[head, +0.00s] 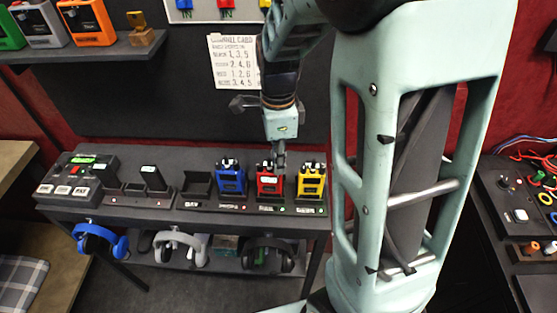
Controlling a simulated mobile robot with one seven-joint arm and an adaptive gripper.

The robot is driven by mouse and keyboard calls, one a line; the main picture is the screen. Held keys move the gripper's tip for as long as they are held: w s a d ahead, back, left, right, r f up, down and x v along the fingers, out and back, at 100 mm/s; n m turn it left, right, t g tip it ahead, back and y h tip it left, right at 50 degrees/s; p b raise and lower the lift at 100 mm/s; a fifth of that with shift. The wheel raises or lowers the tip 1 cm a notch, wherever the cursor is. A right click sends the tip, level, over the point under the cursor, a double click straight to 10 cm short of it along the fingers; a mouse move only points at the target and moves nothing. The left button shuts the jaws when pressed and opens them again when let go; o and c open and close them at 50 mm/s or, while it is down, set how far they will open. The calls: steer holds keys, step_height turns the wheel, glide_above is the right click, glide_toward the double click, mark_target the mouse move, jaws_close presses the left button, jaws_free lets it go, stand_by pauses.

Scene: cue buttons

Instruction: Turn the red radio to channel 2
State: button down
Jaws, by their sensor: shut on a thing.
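The red radio (267,186) stands upright in a dark charging dock on the table, between a blue radio (231,179) on its left and a yellow radio (311,182) on its right. My gripper (279,165) reaches down from above to the red radio's top. It is shut at the upper right of the red radio, where the knob is. The fingers cover that part, so the knob and its channel mark cannot be read.
The dock row (195,185) has an empty slot left of the blue radio. A keypad unit (77,175) sits at the table's left. Headsets (180,246) hang below the table edge. A channel card (234,62) is on the back wall. A shelf (90,50) holds more radios at upper left.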

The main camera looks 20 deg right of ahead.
steer(key=c, duration=2)
jaws_free()
steer(key=shift+o, duration=0.2)
steer(key=shift+r, duration=0.1)
step_height(320, 180, up, 12)
steer(key=shift+w, duration=0.1)
